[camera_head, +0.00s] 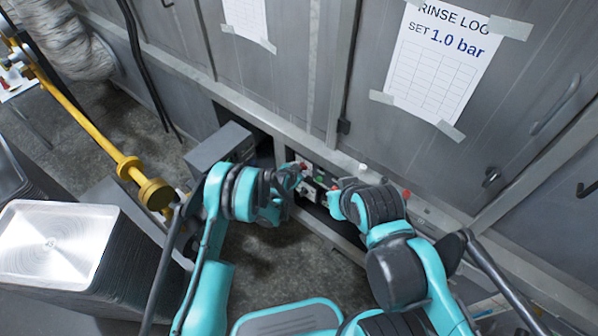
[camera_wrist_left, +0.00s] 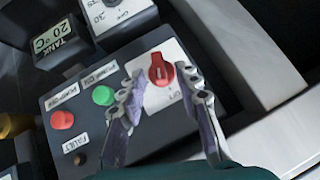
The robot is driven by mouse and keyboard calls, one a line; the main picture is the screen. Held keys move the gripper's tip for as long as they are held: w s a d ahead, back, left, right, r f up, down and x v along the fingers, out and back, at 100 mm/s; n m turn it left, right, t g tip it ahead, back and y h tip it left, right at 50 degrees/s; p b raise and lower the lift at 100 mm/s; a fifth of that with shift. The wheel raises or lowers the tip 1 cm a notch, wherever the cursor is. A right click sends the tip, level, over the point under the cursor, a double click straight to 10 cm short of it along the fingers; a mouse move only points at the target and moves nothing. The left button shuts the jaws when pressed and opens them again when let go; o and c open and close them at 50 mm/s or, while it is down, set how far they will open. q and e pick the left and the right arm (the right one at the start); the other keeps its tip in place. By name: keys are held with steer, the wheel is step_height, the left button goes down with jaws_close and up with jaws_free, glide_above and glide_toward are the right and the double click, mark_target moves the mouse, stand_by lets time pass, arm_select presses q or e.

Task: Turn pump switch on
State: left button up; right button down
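The red rotary switch (camera_wrist_left: 160,72) sits on a white plate on the dark control box (camera_wrist_left: 60,103) in the left wrist view. A partly legible label lies below it. My left gripper (camera_wrist_left: 160,84) is open, with one finger on each side of the switch; I cannot tell whether they touch it. In the head view my left gripper (camera_head: 294,174) is at the control panel (camera_head: 318,182), small and partly merged with it. My right arm reaches to the same panel from the right; its gripper (camera_head: 334,204) is too small and hidden to read.
A green button (camera_wrist_left: 103,95), a red button (camera_wrist_left: 62,119) and a fault lamp (camera_wrist_left: 80,158) lie left of the switch. A tank display (camera_wrist_left: 50,39) stands above. A yellow pipe (camera_head: 90,125) and stacked trays (camera_head: 60,245) are at left; grey cabinet walls (camera_head: 300,70) stand behind.

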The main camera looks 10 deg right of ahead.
arm_select(q)
steer(key=shift+w+d+f, duration=0.2)
steer(key=shift+w+f, duration=0.1)
jaws_close()
steer(key=shift+s+d, duration=0.1)
steer(key=shift+s+d+f+m+t+y, duration=0.2)
steer(key=shift+m+t+y, duration=0.45)
steer(key=shift+t, duration=0.5)
steer(key=shift+s+d+f+m+t+y, duration=0.15)
steer(key=shift+m+t+y, duration=0.3)
steer(key=shift+m+t, duration=0.55)
steer(key=shift+a, duration=0.1)
